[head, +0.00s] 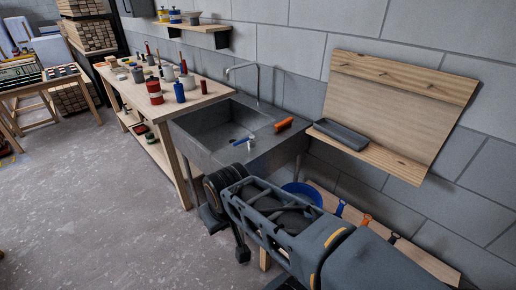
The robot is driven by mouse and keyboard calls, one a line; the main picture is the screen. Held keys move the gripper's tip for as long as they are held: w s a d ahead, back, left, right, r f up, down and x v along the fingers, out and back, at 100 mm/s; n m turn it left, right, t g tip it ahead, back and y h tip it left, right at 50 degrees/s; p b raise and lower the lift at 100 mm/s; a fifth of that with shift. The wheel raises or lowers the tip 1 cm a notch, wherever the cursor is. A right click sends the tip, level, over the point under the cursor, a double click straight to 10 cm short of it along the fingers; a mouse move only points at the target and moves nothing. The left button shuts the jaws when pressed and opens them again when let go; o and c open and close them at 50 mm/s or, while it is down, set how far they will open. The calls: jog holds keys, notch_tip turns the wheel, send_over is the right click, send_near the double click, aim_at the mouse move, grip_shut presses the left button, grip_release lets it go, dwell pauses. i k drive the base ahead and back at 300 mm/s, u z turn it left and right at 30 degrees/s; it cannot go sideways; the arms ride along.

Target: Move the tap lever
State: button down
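A grey metal sink (195,150) stands against the block wall in the middle of the head view. A thin curved tap spout (243,66) rises at its back. A small blue-handled piece (243,141), which may be the tap lever, shows at the sink's front right. An orange piece (284,125) lies along the sink's right rim; I cannot tell whether it belongs to the tap. My gripper (226,232) seems to be the dark parts at the end of my arm, low in front of the sink and apart from both pieces. Its opening is unclear.
A wooden workbench (118,88) with cans and bottles adjoins the sink on the left. A wooden wall board (385,95) with a shelf and grey tray (341,134) is at right. A blue bowl (303,193) sits below. The concrete floor (90,220) at left is clear.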

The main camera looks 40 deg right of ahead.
aim_at(250, 138)
jog(key=u, duration=1.8)
jog(key=k, duration=0.1)
jog(key=z, duration=2.55)
jog(key=i, duration=0.8)
jog(key=k, duration=1.3)
jog(key=u, duration=0.95)
jog(key=i, duration=1.6)
jog(key=z, duration=0.9)
